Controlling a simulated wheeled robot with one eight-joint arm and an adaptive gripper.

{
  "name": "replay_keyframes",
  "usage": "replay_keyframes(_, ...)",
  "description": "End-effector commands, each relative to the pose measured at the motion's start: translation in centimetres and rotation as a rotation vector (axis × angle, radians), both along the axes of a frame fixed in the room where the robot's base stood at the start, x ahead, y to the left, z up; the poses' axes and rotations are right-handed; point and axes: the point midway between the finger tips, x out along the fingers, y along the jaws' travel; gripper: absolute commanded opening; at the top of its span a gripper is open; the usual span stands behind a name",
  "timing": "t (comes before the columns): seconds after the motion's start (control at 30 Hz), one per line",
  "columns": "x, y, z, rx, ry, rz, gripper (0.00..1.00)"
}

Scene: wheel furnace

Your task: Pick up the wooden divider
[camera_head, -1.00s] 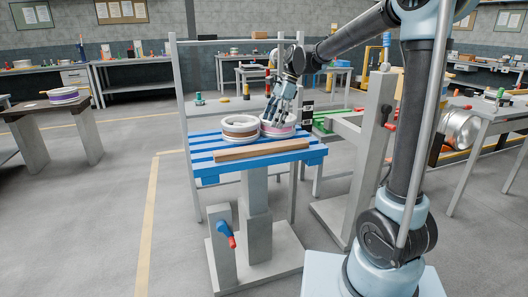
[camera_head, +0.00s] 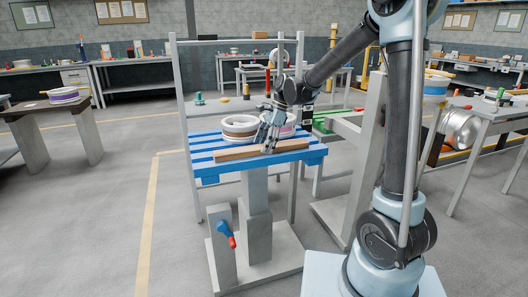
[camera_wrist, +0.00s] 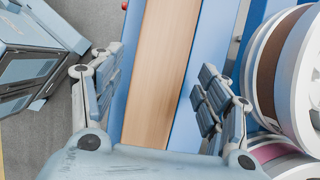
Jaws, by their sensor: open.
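The wooden divider (camera_head: 236,152) is a long light-brown bar lying along the front edge of the blue slatted table (camera_head: 204,171). In the wrist view the divider (camera_wrist: 160,70) runs lengthwise between the two open fingers of my gripper (camera_wrist: 156,100), with blue slat showing on both sides. In the head view my gripper (camera_head: 269,146) points down at the divider's right half. The gripper is open and holds nothing. I cannot tell how far above the bar the fingertips are.
White-rimmed wheels stand on the blue table just behind the divider; the left one (camera_head: 240,125) is plain in view, the other (camera_head: 285,130) partly hidden by my gripper. In the wrist view a wheel (camera_wrist: 290,75) is close to the right finger. A grey post frame (camera_head: 182,95) rises behind.

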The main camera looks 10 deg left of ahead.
Motion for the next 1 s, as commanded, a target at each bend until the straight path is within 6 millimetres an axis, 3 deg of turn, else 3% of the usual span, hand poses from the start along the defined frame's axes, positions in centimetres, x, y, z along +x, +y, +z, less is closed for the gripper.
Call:
replay_keyframes(0.2, 0.0, 0.0, -0.1, 0.0, 0.0, 0.0, 0.69)
replay_keyframes(0.47, 0.0, 0.0, -0.1, 0.0, 0.0, 0.0, 0.12)
replay_keyframes(0.8, 0.0, 0.0, 0.2, 0.0, 0.0, 0.0, 0.11)
replay_keyframes(1.0, -0.1, 0.0, 2.4, 0.0, 0.0, 0.0, 0.11)
